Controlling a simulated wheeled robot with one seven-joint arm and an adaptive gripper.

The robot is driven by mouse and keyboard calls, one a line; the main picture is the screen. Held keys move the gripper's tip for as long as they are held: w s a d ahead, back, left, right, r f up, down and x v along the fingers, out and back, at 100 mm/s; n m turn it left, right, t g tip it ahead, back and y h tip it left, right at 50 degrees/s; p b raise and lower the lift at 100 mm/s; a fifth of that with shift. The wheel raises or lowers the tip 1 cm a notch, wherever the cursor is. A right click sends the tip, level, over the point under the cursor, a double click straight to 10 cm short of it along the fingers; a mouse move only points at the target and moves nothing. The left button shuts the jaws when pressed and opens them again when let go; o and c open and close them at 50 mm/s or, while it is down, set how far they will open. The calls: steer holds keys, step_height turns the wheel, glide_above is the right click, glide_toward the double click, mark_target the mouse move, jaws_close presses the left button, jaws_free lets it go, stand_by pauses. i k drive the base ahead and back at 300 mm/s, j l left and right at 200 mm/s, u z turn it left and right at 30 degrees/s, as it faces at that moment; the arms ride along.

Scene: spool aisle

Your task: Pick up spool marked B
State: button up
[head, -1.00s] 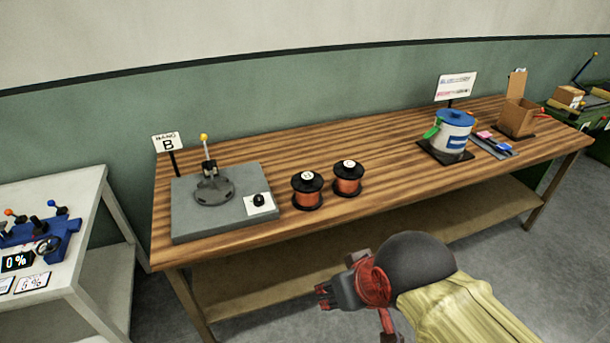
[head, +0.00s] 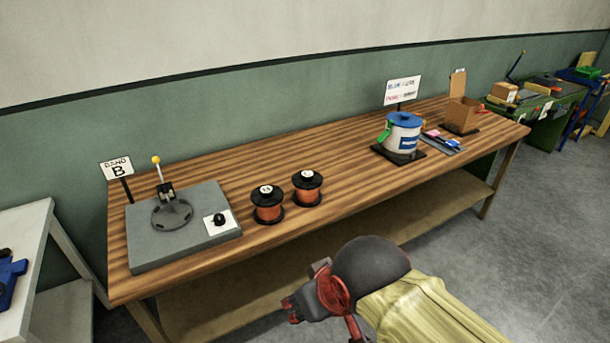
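Two copper-wound spools with black flanges stand upright side by side on the wooden bench, the left spool (head: 267,205) and the right spool (head: 307,188). Each has a white label on top, too small to read. A sign marked "B" (head: 117,169) stands at the bench's left back, behind a grey plate (head: 140,243) with a round fixture and a yellow-knobbed lever. My gripper (head: 291,308) is in front of the bench, low and apart from both spools. Its fingers are small and dark here, so I cannot tell how far apart they are.
A white canister with blue lid (head: 403,133), a cardboard box (head: 463,113) and a small sign (head: 403,91) stand at the bench's right. The bench top (head: 340,172) between spools and canister is clear. A white table (head: 30,225) stands left.

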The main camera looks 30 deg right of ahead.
mark_target(268, 198)
steer(key=i+j, duration=0.2)
steer(key=j, duration=0.15)
steer(key=i+j, duration=0.25)
steer(key=i+j+z, duration=0.1)
steer(key=j, duration=0.35)
steer(key=i+j, duration=0.35)
